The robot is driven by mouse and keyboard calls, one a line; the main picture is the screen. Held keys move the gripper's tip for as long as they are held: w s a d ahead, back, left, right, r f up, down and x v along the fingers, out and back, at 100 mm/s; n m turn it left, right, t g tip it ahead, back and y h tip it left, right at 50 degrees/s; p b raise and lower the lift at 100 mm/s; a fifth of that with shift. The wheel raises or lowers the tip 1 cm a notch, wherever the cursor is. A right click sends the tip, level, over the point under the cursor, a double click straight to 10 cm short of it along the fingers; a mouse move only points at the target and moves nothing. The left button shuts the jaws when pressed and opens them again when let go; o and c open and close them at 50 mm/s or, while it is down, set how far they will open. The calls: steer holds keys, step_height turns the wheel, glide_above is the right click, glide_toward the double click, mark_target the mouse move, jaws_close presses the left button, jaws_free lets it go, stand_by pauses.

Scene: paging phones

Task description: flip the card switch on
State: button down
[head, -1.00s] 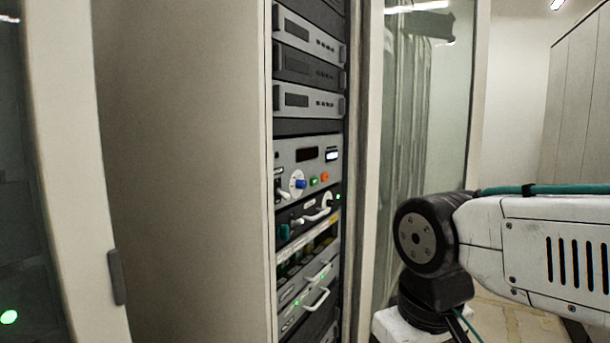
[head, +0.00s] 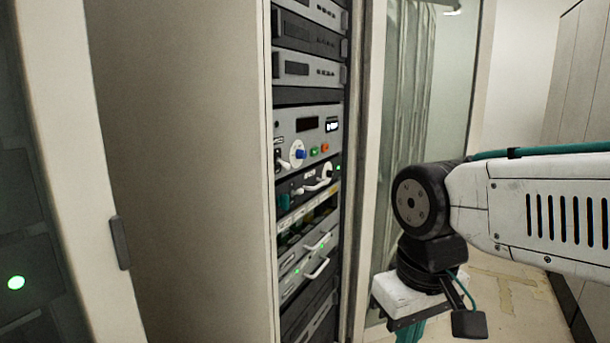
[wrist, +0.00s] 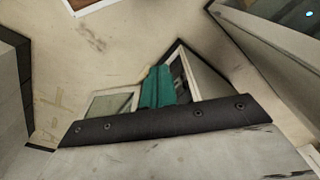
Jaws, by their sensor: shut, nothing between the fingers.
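The equipment rack (head: 310,112) stands open left of centre in the head view, with no card switch I can pick out for certain. The dark panel below carries a white handle (head: 318,186) and a green light. Lower card modules have white pull handles (head: 318,268) and small green lights. My gripper (head: 410,335) hangs at the bottom edge, right of the rack and apart from it. Its teal fingers (wrist: 154,87) are together and empty in the wrist view.
A pale cabinet side (head: 185,170) stands left of the rack. A glass door (head: 405,120) stands open right of it, behind my arm. Bare floor (head: 500,300) shows at lower right, with tall cabinets (head: 580,110) beyond.

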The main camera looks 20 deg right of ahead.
steer(key=w+f+m+g+y, duration=0.1)
steer(key=w+m+y, duration=0.1)
steer(key=w, duration=0.1)
steer(key=m+t+y, duration=0.8)
steer(key=t+y, duration=0.1)
steer(key=t, duration=0.6)
glide_toward(277, 174)
steer(key=shift+g, duration=0.3)
steer(key=shift+r+x, duration=0.2)
steer(key=shift+x, duration=2.8)
